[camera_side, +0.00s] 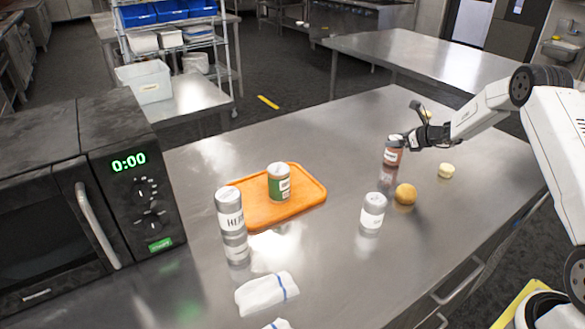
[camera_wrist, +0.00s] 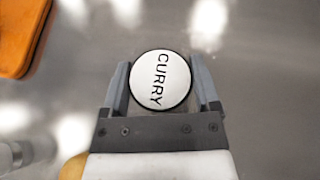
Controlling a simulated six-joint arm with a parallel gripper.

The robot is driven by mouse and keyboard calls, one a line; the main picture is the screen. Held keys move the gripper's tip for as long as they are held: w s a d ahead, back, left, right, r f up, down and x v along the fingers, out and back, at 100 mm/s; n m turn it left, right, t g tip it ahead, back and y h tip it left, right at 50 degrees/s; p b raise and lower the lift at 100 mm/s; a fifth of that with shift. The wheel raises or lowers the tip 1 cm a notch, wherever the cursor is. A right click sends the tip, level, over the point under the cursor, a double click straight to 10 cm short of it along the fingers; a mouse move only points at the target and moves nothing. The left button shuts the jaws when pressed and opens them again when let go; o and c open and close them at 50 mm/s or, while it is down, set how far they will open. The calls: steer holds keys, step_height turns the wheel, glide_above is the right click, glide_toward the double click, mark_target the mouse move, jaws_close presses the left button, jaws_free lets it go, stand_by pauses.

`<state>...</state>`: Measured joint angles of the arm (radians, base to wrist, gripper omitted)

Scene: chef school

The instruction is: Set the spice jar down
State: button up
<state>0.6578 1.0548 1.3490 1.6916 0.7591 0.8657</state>
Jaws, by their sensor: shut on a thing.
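The spice jar (camera_side: 393,152) in my gripper (camera_side: 409,140) has reddish contents and a pale label in the side view. In the wrist view its round white lid (camera_wrist: 160,80) reads CURRY and sits between the two grey fingers. My gripper is shut on this jar, which looks upright. Its reflection shows just below it on the steel table (camera_side: 330,145); I cannot tell whether its base touches the table. A green-labelled jar (camera_side: 279,183) stands on the orange board (camera_side: 310,190).
A tall herb jar (camera_side: 230,212) stands by the board's left edge. A white-lidded jar (camera_side: 373,211), a brownish-yellow round item (camera_side: 405,194) and a pale yellow piece (camera_side: 445,171) are nearer the front. A cloth (camera_side: 266,293) and a microwave (camera_side: 80,190) are at left.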

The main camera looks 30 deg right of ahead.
steer(key=shift+f, duration=0.2)
steer(key=o, duration=1.2)
steer(key=shift+f, duration=0.1)
steer(key=shift+c, duration=0.2)
steer(key=shift+s+d+r, duration=0.1)
steer(key=shift+s+r, duration=0.2)
steer(key=shift+s, duration=0.05)
steer(key=v, duration=1.1)
steer(key=shift+s, duration=0.15)
